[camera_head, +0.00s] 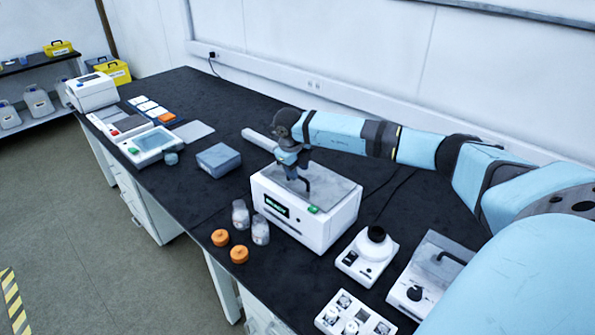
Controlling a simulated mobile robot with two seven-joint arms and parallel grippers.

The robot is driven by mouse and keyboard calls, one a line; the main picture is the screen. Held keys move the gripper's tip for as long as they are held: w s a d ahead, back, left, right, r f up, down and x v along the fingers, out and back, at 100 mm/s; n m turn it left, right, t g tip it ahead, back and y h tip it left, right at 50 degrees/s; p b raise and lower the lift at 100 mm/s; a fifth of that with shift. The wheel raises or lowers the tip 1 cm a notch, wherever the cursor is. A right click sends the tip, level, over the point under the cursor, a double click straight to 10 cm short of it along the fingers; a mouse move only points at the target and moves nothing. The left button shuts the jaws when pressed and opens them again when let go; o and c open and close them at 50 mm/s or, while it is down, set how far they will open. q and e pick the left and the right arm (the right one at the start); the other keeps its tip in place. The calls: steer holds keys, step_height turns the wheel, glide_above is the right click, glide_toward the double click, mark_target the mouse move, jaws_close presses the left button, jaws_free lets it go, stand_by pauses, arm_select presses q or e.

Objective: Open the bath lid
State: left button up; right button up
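The bath appears to be the white box (329,230) with a green-lit display, in the middle of the black bench. Its grey lid (335,191) lies flat on top and looks closed. A dark bent handle (306,184) stands on the lid. My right gripper (291,167) points down over the lid's far left part, right by the handle. It is small and dark here, so I cannot tell whether its fingers are apart or touch the handle. My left gripper is not in view.
Two clear jars (260,230) and two orange caps (239,254) stand left of the box. A mixer-like device (366,257), another unit (436,262) with a dark handle, and a vial rack (354,316) stand to the right. A blue-grey box (218,160) sits further left.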

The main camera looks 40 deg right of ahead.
steer(key=shift+d+f, duration=0.15)
steer(key=shift+f, duration=0.65)
jaws_close()
